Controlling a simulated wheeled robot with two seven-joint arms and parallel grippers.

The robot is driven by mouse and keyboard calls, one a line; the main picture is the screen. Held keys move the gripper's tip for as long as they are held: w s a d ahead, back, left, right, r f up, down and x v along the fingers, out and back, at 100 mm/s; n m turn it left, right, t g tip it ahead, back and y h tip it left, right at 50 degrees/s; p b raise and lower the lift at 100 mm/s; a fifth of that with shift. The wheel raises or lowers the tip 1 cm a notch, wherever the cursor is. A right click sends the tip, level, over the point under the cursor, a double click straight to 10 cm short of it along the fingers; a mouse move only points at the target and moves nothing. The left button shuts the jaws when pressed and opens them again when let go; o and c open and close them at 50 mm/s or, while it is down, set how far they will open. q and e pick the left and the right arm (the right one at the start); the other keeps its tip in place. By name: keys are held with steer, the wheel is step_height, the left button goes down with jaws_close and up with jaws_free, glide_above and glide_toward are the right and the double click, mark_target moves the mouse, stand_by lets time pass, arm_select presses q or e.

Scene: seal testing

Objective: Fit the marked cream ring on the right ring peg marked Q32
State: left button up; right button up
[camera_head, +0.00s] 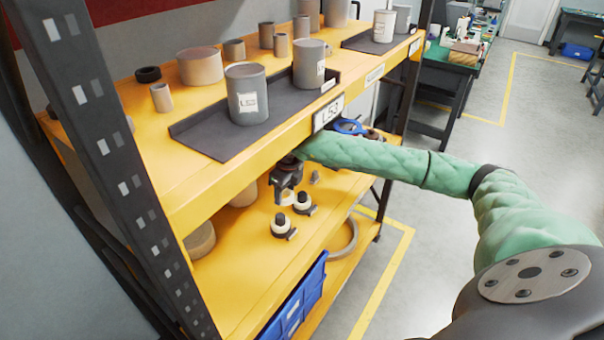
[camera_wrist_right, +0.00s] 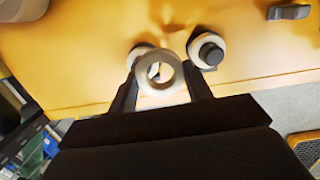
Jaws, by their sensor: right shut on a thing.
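My right gripper (camera_head: 287,184) is above the lower yellow shelf. In the right wrist view its fingers (camera_wrist_right: 160,88) are shut on a cream ring (camera_wrist_right: 177,80) whose open hole faces the camera. The ring also shows as a pale shape (camera_head: 287,199) under the gripper in the head view. Two dark-based pegs, each with a pale ring, stand on the shelf: a nearer one (camera_head: 282,226) and a farther one (camera_head: 304,204). In the wrist view one dark-topped peg with a pale ring (camera_wrist_right: 207,50) is right of the held ring; another pale round part (camera_wrist_right: 140,52) is partly hidden behind it. I cannot read Q32.
The upper shelf (camera_head: 180,205) hangs over the work area, its edge close to my right arm. A blue bin (camera_head: 297,300) is below the lower shelf's front edge. A small grey part (camera_head: 315,177) lies beyond the pegs. The shelf's front strip is bare.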

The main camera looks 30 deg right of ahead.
steer(key=d+m, duration=0.2)
steer(key=m, duration=0.2)
steer(key=w+d+r+m+h, duration=0.1)
steer(key=d+m, duration=0.2)
steer(key=m, duration=0.2)
steer(key=w+d+r+m, duration=0.1)
steer(key=d+m, duration=0.1)
steer(key=m, duration=0.2)
steer(key=shift+w+d+m, duration=0.2)
steer(key=shift+d+m, duration=0.1)
steer(key=shift+d+f+h, duration=0.1)
steer(key=shift+f+h, duration=0.15)
steer(key=shift+h, duration=0.05)
steer(key=shift+f, duration=0.4)
steer(key=shift+f+b, duration=0.1)
steer(key=shift+b, duration=0.2)
steer(key=shift+f, duration=0.1)
steer(key=shift+f+b, duration=0.55)
steer(key=shift+b, duration=0.05)
steer(key=shift+f+b, duration=0.3)
steer(key=shift+f, duration=0.3)
steer(key=shift+f+b, duration=0.1)
steer(key=shift+b, duration=0.2)
arm_select(q)
step_height(320, 180, up, 12)
steer(key=d, duration=0.1)
steer(key=shift+r, duration=0.25)
